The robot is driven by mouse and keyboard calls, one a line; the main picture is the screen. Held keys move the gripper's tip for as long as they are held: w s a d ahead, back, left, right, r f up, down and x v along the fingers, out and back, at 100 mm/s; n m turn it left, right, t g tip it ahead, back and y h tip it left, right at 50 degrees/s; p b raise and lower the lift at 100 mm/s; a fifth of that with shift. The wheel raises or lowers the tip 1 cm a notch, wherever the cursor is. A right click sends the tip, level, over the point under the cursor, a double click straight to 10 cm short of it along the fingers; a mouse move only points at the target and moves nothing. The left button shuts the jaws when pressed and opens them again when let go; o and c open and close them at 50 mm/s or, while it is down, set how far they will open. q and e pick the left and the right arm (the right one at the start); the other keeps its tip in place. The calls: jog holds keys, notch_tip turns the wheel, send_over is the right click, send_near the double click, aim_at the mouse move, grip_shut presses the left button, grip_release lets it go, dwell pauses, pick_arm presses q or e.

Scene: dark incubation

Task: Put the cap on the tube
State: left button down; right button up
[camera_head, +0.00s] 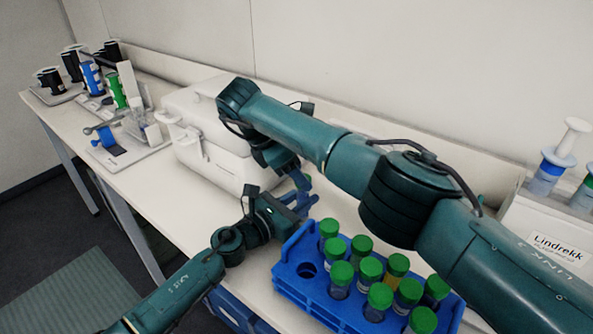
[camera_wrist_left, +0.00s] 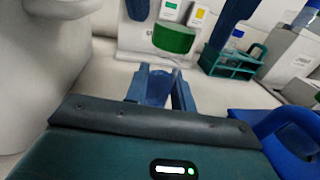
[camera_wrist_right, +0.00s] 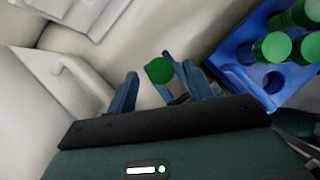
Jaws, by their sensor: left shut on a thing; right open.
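My left gripper (camera_head: 303,203) is shut on a tube, mostly hidden by the fingers; the fingers also show in the left wrist view (camera_wrist_left: 162,76). A green cap (camera_wrist_left: 174,38) is above these fingers, at the tube's top; I cannot tell if it is fully seated. The cap (camera_wrist_right: 160,70) shows as a round top in the right wrist view. My right gripper (camera_wrist_right: 161,72) is open, its fingers spread on either side of the cap; they also flank it in the left wrist view (camera_wrist_left: 187,14).
A blue rack (camera_head: 312,297) with several green-capped tubes stands just right of the grippers; its front left hole (camera_head: 307,270) is empty. A white machine (camera_head: 205,125) stands behind on the left. A blue pipette-like device (camera_head: 106,137) and several bottles are farther left.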

notch_tip(320, 180, up, 4)
jog(key=shift+r, duration=0.1)
jog(key=shift+c, duration=0.4)
